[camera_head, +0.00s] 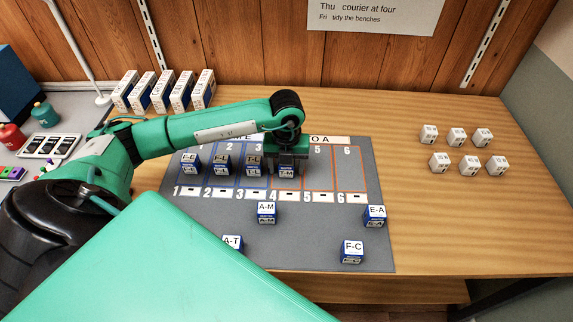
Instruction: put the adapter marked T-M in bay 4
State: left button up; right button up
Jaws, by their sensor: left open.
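An adapter (286,173) stands in bay 4 of the grey mat (322,228), its label ending in M; the first letter is too small to read surely, but T-M fits. My left gripper (286,162) is open, pointing down right at this adapter and hiding its top. I cannot tell if the fingers touch it. Bay 4 (288,190) lies between the blue-lined bays on its left and bays 5 and 6. My right gripper is not in view.
Adapters stand in bay 1 (190,163), bay 2 (222,165) and bay 3 (254,165). Bays 5 and 6 look empty. Adapters A-M (266,213), A-T (232,242), F-C (352,252) and E-A (375,215) stand in front. White cubes (456,137) sit right; boxes (160,92) stand behind.

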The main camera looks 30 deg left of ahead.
pick_arm(q)
notch_tip(320, 180, up, 3)
jog(key=shift+f, duration=0.2)
notch_tip(320, 180, up, 8)
jog(key=shift+r+b, duration=0.15)
jog(key=shift+b, duration=0.35)
jog(key=shift+r, duration=0.65)
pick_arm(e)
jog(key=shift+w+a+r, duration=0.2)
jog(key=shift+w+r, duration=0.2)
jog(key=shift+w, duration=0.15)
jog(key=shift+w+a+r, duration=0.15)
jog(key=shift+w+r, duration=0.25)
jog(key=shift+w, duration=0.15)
pick_arm(q)
jog(key=shift+r, duration=0.1)
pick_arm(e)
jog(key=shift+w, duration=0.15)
